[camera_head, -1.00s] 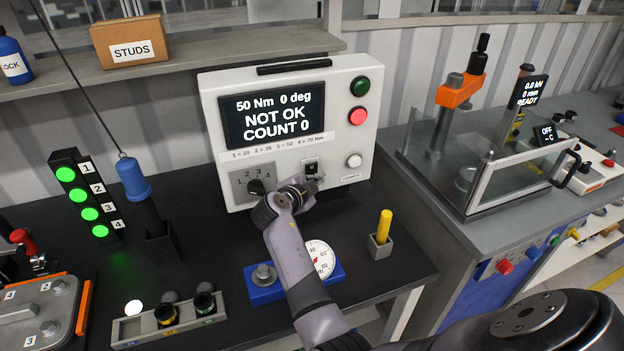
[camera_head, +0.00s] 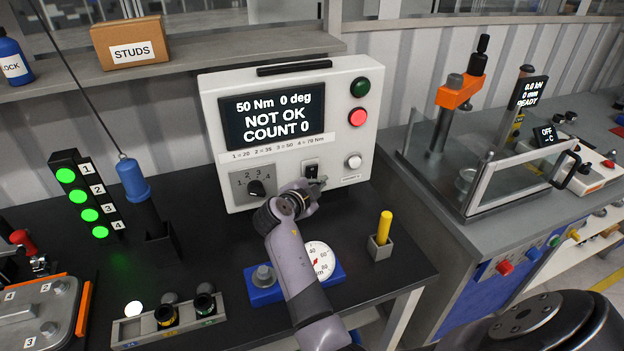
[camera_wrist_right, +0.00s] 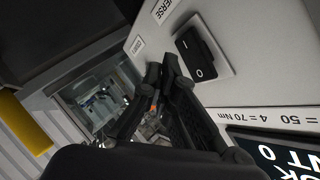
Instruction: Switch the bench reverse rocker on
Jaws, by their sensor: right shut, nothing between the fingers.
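The reverse rocker (camera_head: 311,170) is a small black switch on a pale plate, low on the front of the white controller box (camera_head: 350,95). In the right wrist view the rocker (camera_wrist_right: 196,52) shows its I and O marks; I cannot tell which side is pressed in. My right gripper (camera_head: 318,186) is in front of the box, just below the rocker in the head view. In the wrist view its closed, empty fingertips (camera_wrist_right: 163,70) are beside the rocker, apparently apart from it. My left gripper is not in view.
A selector knob (camera_head: 257,188) sits left of the rocker, and a white button (camera_head: 354,161) to the right. A blue gauge fixture (camera_head: 264,289) and a yellow-handled tool (camera_head: 385,227) stand on the black bench below. The screen (camera_head: 275,116) reads NOT OK, COUNT 0.

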